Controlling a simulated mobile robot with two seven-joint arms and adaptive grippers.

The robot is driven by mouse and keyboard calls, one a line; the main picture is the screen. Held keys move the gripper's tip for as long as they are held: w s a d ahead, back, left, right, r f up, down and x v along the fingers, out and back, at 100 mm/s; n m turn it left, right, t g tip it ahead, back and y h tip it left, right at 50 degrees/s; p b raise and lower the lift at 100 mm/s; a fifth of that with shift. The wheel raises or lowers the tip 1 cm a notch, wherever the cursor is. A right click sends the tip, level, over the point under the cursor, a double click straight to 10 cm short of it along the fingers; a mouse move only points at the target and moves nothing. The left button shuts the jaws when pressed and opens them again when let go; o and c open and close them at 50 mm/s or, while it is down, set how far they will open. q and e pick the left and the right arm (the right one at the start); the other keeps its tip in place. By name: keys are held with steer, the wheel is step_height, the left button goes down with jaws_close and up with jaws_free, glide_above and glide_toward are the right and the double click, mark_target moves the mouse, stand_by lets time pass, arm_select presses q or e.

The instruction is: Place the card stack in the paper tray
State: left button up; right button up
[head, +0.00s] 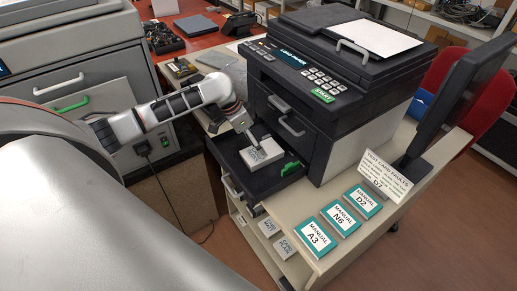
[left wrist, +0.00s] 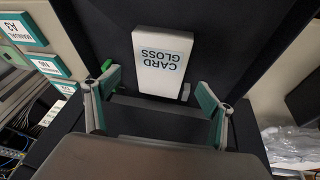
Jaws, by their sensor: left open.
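The card stack (head: 262,153) is a white block labelled CARD GLOSS. It lies in the pulled-out dark paper tray (head: 291,176) of the printer. In the left wrist view the card stack (left wrist: 163,62) lies flat on the dark tray floor, just beyond my fingertips. My left gripper (head: 249,137) is above the tray at the stack's near edge. In the left wrist view my left gripper (left wrist: 157,88) is open, with its two green-padded fingers spread wide. I cannot tell whether the fingers touch the stack. My right gripper is not in view.
The printer (head: 330,80) stands behind the tray, with a green guide (head: 291,168) inside the tray. Two more card stacks (head: 268,227) lie on a lower shelf. A large grey machine (head: 75,75) stands at left.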

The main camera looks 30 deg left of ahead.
arm_select(q)
steer(key=v, duration=0.8)
stand_by(0.4)
